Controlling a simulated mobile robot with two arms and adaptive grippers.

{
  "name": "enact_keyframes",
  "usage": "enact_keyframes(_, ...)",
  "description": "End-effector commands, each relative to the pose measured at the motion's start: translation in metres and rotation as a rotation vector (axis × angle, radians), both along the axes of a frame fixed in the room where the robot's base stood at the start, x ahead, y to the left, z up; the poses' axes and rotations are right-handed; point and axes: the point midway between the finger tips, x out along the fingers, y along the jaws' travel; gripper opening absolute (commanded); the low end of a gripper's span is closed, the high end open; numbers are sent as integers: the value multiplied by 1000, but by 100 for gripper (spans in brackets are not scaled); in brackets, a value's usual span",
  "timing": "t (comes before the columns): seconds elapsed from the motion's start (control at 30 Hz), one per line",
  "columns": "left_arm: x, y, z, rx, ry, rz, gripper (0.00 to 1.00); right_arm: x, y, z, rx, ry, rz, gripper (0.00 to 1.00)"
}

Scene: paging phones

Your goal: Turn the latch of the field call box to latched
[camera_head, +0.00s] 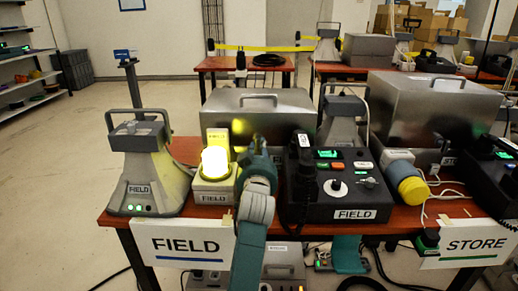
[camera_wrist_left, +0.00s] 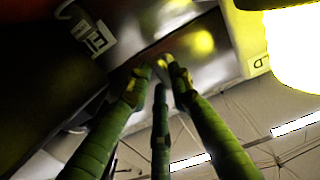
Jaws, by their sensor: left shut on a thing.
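The field call box appears to be the black box (camera_head: 300,212) with a FIELD label, a handset on its left, a white round knob (camera_head: 337,188) and a smaller silver control (camera_head: 368,183). I cannot tell which part is the latch. My left gripper (camera_head: 259,146) is between the lit yellow beacon and the black box, in front of the metal case (camera_head: 222,107). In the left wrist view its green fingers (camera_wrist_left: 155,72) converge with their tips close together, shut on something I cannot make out. The black box (camera_wrist_left: 50,62) is beside them. My right gripper is not in view.
The lit beacon (camera_head: 214,162) stands close left of my left gripper; its glow fills the wrist view's upper right (camera_wrist_left: 297,45). A grey FIELD loudspeaker (camera_head: 150,175) is at the table's left. A yellow-capped unit (camera_head: 411,190) and STORE equipment crowd the right.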

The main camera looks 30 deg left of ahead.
Motion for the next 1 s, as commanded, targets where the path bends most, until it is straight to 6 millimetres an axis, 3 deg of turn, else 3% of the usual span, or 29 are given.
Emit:
enact_keyframes(0.47, 0, -1, -1, -17, -8, -1, 0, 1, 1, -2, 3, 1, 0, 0)
enact_keyframes(0.5, 0, -1, -1, -17, -8, -1, 22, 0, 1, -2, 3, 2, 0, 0)
enact_keyframes(0.6, 0, 0, -1, -16, -8, -1, 40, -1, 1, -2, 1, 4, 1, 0)
enact_keyframes(0.87, 0, 0, 0, -14, -8, 0, 40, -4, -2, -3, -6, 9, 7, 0)
enact_keyframes(1.0, 0, 0, 10, -13, -11, 1, 40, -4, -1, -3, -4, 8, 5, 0)
